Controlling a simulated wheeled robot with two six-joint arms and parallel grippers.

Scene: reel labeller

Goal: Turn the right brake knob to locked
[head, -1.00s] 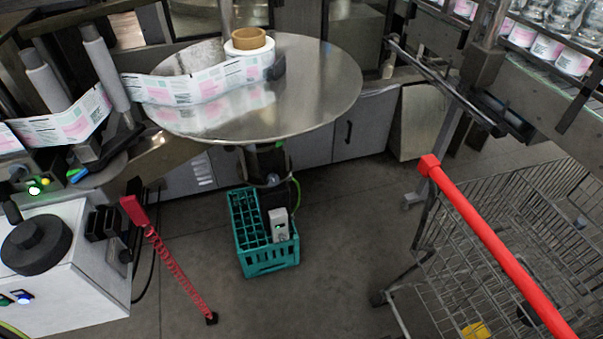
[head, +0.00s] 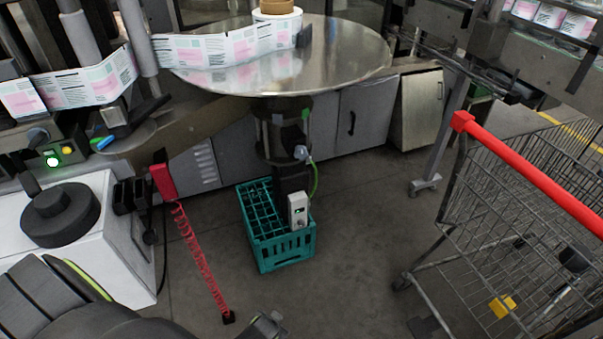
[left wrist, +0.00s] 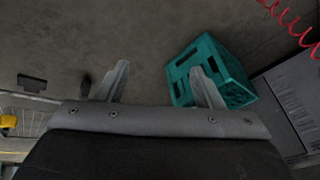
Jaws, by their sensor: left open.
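I cannot tell for certain which part is the right brake knob. A large black round knob (head: 60,212) sits on a white cabinet (head: 128,270) at the left of the head view. Below the steel turntable (head: 340,62) is a dark column (head: 283,135) with a small light-coloured fitting and a green cable. My left gripper (left wrist: 160,85) is open and empty in the left wrist view, above the floor, with the crate beyond its right finger. My left arm enters at the bottom left of the head view, well below the turntable. My right gripper is in no view.
A teal crate (head: 285,253) stands on the floor below the turntable; it also shows in the left wrist view (left wrist: 238,93). A red coiled cord (head: 198,255) hangs beside the white cabinet. A red-handled wire trolley (head: 470,235) stands at the right. Floor between crate and trolley is clear.

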